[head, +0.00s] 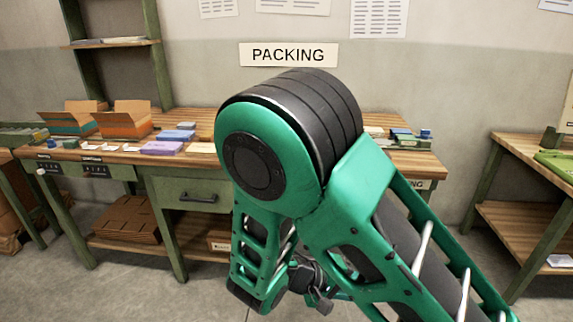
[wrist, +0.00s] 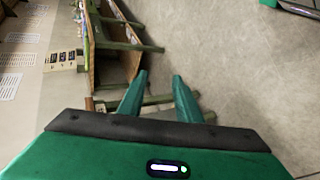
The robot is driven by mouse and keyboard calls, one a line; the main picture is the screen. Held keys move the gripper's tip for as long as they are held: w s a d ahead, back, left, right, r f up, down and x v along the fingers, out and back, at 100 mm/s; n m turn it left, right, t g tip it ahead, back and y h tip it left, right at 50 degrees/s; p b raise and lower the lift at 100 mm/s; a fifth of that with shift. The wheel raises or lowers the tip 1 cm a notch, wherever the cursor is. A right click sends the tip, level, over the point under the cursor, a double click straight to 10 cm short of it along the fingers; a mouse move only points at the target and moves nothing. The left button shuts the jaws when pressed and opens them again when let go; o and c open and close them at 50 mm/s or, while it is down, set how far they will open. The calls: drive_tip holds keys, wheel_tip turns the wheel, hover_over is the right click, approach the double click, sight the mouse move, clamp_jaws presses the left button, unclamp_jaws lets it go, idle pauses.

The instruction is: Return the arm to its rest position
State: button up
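My green and black arm fills the middle and right of the head view, folded at a large joint in front of the packing table (head: 200,160). My gripper shows in the wrist view (wrist: 160,85), with its two green fingers apart and nothing between them. The floor and a table's legs lie beyond the fingertips. In the head view the gripper end is low behind the arm links, and its fingers are hard to make out there.
Open cardboard boxes (head: 124,120), a purple stack (head: 162,148) and blue items (head: 178,134) lie on the packing table. Flattened cardboard (head: 128,218) sits on its lower shelf. Another wooden table (head: 540,150) stands at the right. Grey floor (head: 150,290) is clear in front.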

drive_tip(key=s+d+r+m+g+y, duration=0.3)
drive_tip(key=d+r+y, duration=0.15)
drive_tip(key=d, duration=0.35)
drive_tip(key=s+d+r+m+g+y, duration=0.2)
drive_tip(key=s+d+r+m+y, duration=0.1)
drive_tip(key=d+r, duration=0.4)
drive_tip(key=s+d+r+m+t+y, duration=0.1)
drive_tip(key=s+d+r+y, duration=0.1)
drive_tip(key=s, duration=0.4)
drive_tip(key=s+d+r+m+t+y, duration=0.1)
drive_tip(key=s+d+r+m+y, duration=0.1)
drive_tip(key=s+d+r, duration=0.2)
drive_tip(key=shift+s+d+r+m+t, duration=0.2)
drive_tip(key=shift+s+d+m+t, duration=0.15)
drive_tip(key=shift+s, duration=0.75)
drive_tip(key=shift+w+f, duration=0.25)
drive_tip(key=shift+w, duration=0.35)
